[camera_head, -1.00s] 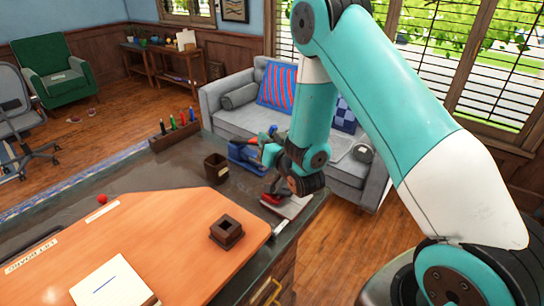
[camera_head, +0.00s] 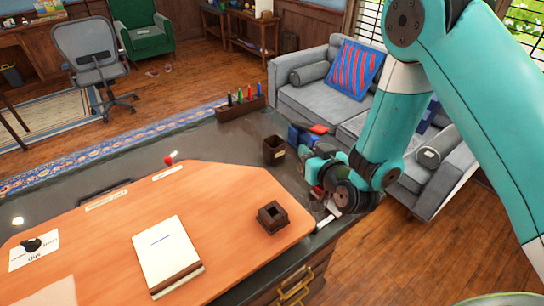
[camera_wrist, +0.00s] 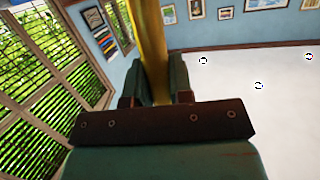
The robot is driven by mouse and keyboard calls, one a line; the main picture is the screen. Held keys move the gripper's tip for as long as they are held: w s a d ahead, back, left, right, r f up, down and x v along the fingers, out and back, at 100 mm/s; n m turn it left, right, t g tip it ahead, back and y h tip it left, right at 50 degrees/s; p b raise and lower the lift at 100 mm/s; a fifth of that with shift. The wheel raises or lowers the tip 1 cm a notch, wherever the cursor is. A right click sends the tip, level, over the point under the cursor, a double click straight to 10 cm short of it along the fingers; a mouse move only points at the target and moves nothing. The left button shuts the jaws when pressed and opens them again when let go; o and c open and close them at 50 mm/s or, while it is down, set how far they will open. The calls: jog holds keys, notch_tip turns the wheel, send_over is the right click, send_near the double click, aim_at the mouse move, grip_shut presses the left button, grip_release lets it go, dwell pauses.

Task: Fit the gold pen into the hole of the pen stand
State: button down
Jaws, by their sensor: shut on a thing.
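The gold pen (camera_wrist: 152,40) shows in the wrist view as a thick yellow shaft between the two fingers of my gripper (camera_wrist: 165,80), which is shut on it. It runs up out of the top of that view. In the head view my gripper (camera_head: 318,165) hangs over the back right part of the desk, and I cannot make out the pen there. A dark brown square block with a square hole (camera_head: 272,218), which looks like the pen stand, sits on the orange desk board. My gripper is behind and to the right of it, apart from it.
A dark brown cup (camera_head: 274,151) stands beside my gripper, with a blue object (camera_head: 298,137) close by. A rack of colored pens (camera_head: 241,108) is at the back edge. The board between notepad and block is clear.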

jog(key=s+a+n+g+y+p, duration=0.2)
jog(key=s+a, duration=0.3)
jog(key=a, duration=0.4)
jog(key=shift+s+a+r+n+g+y, duration=0.2)
jog(key=shift+s+r+n+g+y, duration=0.2)
jog(key=shift+n, duration=0.4)
jog(key=shift+d+b, duration=0.1)
jog(key=shift+b, duration=0.3)
notch_tip(320, 180, down, 6)
jog(key=b, duration=0.5)
jog(key=shift+r, duration=0.2)
jog(key=shift+f+b, duration=2.3)
jog(key=shift+f, duration=0.1)
jog(key=c, duration=0.9)
grip_release()
